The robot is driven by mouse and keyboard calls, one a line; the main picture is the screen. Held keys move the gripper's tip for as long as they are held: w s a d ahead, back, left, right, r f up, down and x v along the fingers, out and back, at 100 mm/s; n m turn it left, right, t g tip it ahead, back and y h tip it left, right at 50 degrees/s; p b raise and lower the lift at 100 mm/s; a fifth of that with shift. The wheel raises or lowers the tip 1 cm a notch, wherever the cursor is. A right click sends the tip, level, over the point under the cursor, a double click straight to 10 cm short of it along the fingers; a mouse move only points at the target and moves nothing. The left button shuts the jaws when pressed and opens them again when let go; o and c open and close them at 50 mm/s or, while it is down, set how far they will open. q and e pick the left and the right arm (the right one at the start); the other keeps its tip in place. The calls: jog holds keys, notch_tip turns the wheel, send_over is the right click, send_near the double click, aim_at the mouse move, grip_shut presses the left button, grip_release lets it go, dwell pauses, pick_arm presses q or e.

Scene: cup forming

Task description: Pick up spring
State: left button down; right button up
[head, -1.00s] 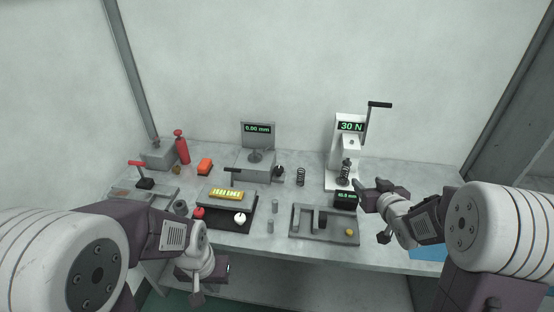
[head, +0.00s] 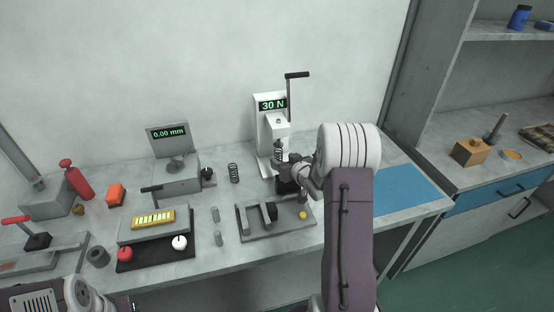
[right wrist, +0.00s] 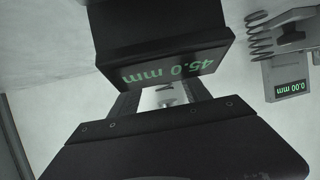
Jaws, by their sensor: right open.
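One dark coil spring (head: 233,172) stands upright on the table, left of the white press. A second spring (head: 278,150) stands in the press, partly hidden by my right gripper. My right gripper (head: 288,168) is in front of the press, close to this second spring. In the right wrist view its fingers (right wrist: 160,98) are apart with no spring held, and a dark box reading 45.0 mm covers their tips. A spring (right wrist: 259,38) shows at the upper right there. My left arm (head: 75,295) is at the bottom left, its fingers not clear.
The white press (head: 266,125) reads 30 N and has a lever. A grey fixture (head: 270,222) with a yellow button lies in front. A gauge stand (head: 168,140) reading 0.00 mm is at the left. A blue mat (head: 405,190) lies at the right.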

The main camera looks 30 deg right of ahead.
aim_at(280, 157)
jog(key=shift+d, duration=0.1)
jog(key=x, duration=0.5)
jog(key=shift+w, duration=0.1)
jog(key=shift+r, duration=0.15)
jog(key=shift+c, duration=0.8)
grip_shut()
